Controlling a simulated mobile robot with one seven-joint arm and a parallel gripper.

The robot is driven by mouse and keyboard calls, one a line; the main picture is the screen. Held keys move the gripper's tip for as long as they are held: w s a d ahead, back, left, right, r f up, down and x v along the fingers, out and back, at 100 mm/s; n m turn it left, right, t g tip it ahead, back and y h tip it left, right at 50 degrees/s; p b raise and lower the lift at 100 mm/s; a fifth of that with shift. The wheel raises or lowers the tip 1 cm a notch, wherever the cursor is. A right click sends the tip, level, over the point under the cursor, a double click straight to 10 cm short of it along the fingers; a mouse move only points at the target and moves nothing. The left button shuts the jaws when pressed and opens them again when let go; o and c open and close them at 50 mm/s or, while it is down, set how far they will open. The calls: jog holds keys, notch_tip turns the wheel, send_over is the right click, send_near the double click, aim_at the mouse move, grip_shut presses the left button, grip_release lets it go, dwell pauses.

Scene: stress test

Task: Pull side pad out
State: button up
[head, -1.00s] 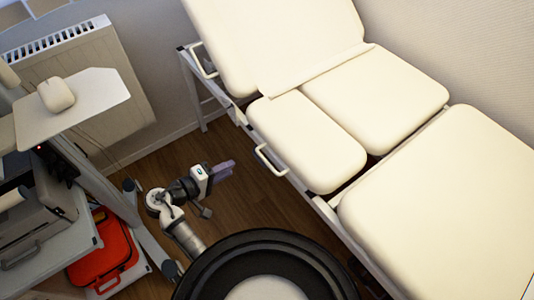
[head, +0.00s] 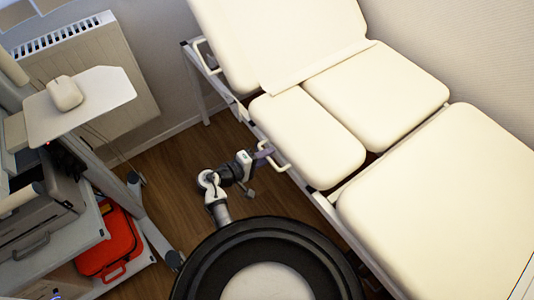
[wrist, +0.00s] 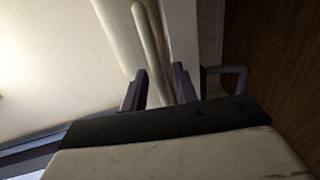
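The cream side pad (head: 308,140) sits on the near edge of the treatment couch, beside the middle pad. A pale loop handle (head: 273,160) sticks out from its near side. My gripper (head: 264,152) is at the upper left end of this handle. In the wrist view my gripper (wrist: 160,88) has its two dark fingers apart, and the pale handle bar (wrist: 151,45) runs down into the gap between them. I cannot tell whether either finger touches the bar.
The middle pad (head: 377,97), the large pad (head: 450,205) and the backrest (head: 285,35) surround the side pad. A cart with a white shelf (head: 80,105) and a red case (head: 108,240) stands at left. Bare wooden floor (head: 180,175) lies between cart and couch.

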jog(key=shift+w+d, duration=0.2)
jog(key=shift+d, duration=0.05)
grip_shut()
jog(key=shift+s+a+f, duration=0.1)
